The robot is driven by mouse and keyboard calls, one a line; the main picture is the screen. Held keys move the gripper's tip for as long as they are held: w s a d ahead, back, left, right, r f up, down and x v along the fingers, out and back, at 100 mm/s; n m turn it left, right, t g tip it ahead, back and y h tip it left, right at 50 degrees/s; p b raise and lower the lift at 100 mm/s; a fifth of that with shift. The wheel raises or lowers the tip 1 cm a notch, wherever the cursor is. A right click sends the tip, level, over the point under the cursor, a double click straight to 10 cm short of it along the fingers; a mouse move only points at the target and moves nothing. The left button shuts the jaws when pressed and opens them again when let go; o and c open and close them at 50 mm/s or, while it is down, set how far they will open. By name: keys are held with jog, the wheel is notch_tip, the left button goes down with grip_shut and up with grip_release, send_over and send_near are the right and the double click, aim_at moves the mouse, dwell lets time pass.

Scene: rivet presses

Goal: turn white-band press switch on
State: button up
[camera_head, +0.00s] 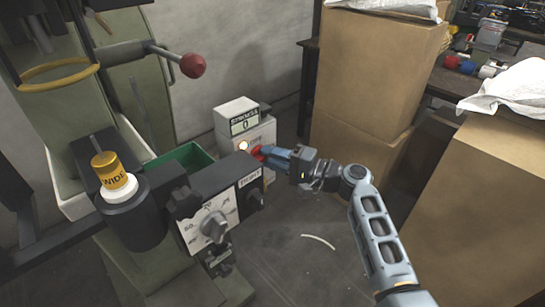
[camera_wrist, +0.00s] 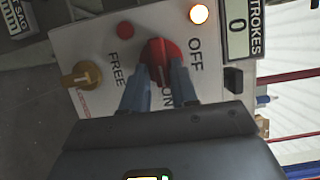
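The press with the white band (camera_head: 121,190) under a gold cap stands at the left in the head view. A grey control box (camera_head: 246,137) with a lit lamp and a stroke counter reading 0 is behind it. In the wrist view, its white panel (camera_wrist: 97,45) carries a red rotary switch (camera_wrist: 160,51) with OFF, ON and FREE labels. My gripper (camera_head: 262,153) reaches the panel from the right. In the wrist view, my gripper's fingers (camera_wrist: 160,80) stand on either side of the red switch. I cannot tell whether they press on it. The fingers partly cover the switch and the ON label.
In the wrist view, a brass knob (camera_wrist: 81,75), a red button (camera_wrist: 125,30) and a lit lamp (camera_wrist: 199,14) share the panel. A red-ball lever (camera_head: 192,65) rises at left. Cardboard boxes (camera_head: 375,75) stand close behind my arm. Some floor is clear below my gripper.

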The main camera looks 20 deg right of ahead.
jog(key=shift+o, duration=1.2)
jog(key=shift+r, duration=0.1)
jog(key=v, duration=0.7)
jog(key=shift+s+d, duration=0.25)
jog(key=shift+s, duration=0.05)
